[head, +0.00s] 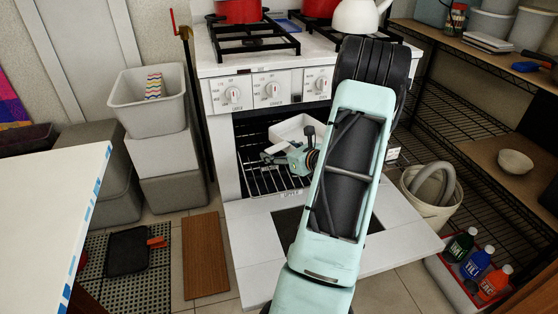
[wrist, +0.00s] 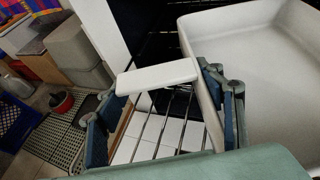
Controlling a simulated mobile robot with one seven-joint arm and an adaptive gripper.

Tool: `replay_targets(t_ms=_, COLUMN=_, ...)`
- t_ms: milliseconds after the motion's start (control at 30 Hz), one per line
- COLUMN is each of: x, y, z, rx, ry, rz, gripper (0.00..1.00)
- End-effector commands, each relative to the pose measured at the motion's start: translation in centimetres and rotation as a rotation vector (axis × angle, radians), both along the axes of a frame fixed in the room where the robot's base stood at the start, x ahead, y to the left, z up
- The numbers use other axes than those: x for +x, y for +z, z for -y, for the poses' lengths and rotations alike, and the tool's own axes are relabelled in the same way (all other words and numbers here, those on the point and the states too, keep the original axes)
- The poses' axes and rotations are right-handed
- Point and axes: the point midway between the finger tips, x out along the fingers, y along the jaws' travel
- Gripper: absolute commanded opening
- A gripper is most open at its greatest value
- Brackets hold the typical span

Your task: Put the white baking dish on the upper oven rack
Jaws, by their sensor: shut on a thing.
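The white baking dish (head: 289,127) is in the oven opening in the head view, partly hidden by my arm. In the wrist view the dish (wrist: 275,75) fills the right side and looks empty. My gripper (head: 291,157) is shut on the dish; in the wrist view its end handle (wrist: 157,76) lies between the two fingers (wrist: 157,105). A wire oven rack (head: 262,181) shows beneath the gripper, and rack wires (wrist: 150,130) run below the handle. I cannot tell whether the dish touches a rack or which rack it is over.
The oven door (head: 255,238) is folded down, partly under my arm. Pots and a white kettle (head: 357,17) stand on the stove. Grey bins (head: 150,105) stand left, with a white-topped table (head: 45,195) nearer. Shelving (head: 480,110) and a bucket (head: 415,195) stand right.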

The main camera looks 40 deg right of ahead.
Motion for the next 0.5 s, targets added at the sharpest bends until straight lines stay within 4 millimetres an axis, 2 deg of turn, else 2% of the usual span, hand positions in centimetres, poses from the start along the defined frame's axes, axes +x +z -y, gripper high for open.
replay_targets(t_ms=33, x=-0.3, y=-1.6, z=0.2, rx=0.003, ry=-0.006, rz=-0.003, gripper=0.06)
replay_targets(t_ms=100, x=-0.3, y=-2.4, z=0.2, rx=0.002, ry=-0.005, rz=-0.003, gripper=0.06)
replay_targets(t_ms=367, x=-0.2, y=-2.6, z=0.1, rx=0.001, ry=-0.004, rz=-0.002, gripper=0.06)
replay_targets(t_ms=400, x=-0.3, y=-2.9, z=0.0, rx=0.006, ry=-0.006, rz=-0.006, gripper=0.67)
replay_targets(t_ms=500, x=-0.3, y=-2.9, z=0.1, rx=0.006, ry=-0.006, rz=-0.006, gripper=0.78)
